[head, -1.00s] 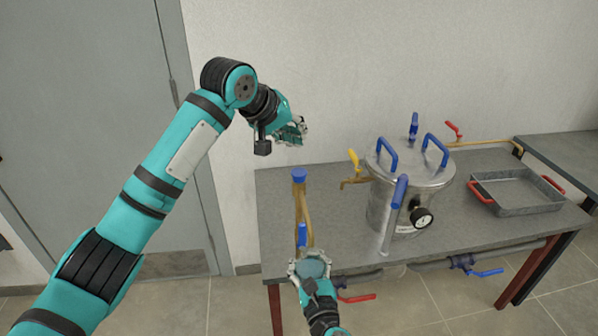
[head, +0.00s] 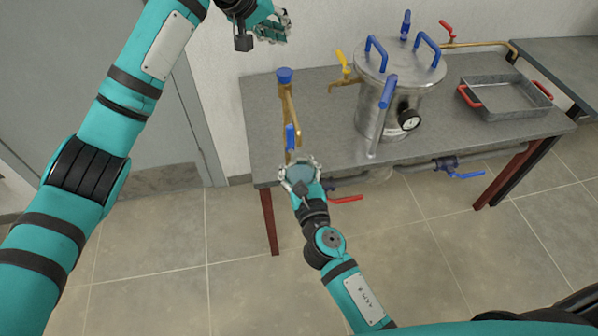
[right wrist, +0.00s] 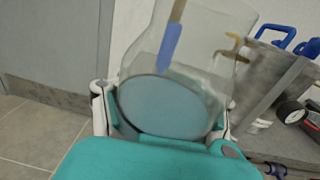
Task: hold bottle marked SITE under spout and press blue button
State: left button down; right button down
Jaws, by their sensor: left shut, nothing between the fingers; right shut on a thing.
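My right gripper (head: 300,168) is shut around a clear bottle (right wrist: 190,60) with a grey-blue base, in front of the table's left front edge. In the head view the bottle is mostly hidden in the gripper; no SITE mark can be read. A brass pipe (head: 287,102) at the table's left end carries a round blue button (head: 285,75) on top and a blue lever (head: 290,137) lower down. The lever shows through or behind the glass in the right wrist view; I cannot tell whether the bottle's mouth is under a spout. My left gripper (head: 274,27) is shut and empty, above and behind the button.
A steel vessel (head: 385,95) with blue handles and a gauge (head: 411,120) stands on the grey table (head: 455,130). A yellow-handled brass tap (head: 343,70) is at its left. A metal tray (head: 510,98) with red handles lies right. Valves and pipes run under the front edge.

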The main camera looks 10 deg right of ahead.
aim_at(299, 176)
pick_arm(q)
jog(key=shift+f, duration=0.2)
pick_arm(e)
jog(key=shift+s, duration=1.8)
pick_arm(q)
jog(key=shift+f+b, duration=0.6)
jog(key=shift+b, duration=0.2)
pick_arm(e)
jog(key=shift+s, duration=2.55)
pick_arm(q)
jog(key=shift+f, duration=0.1)
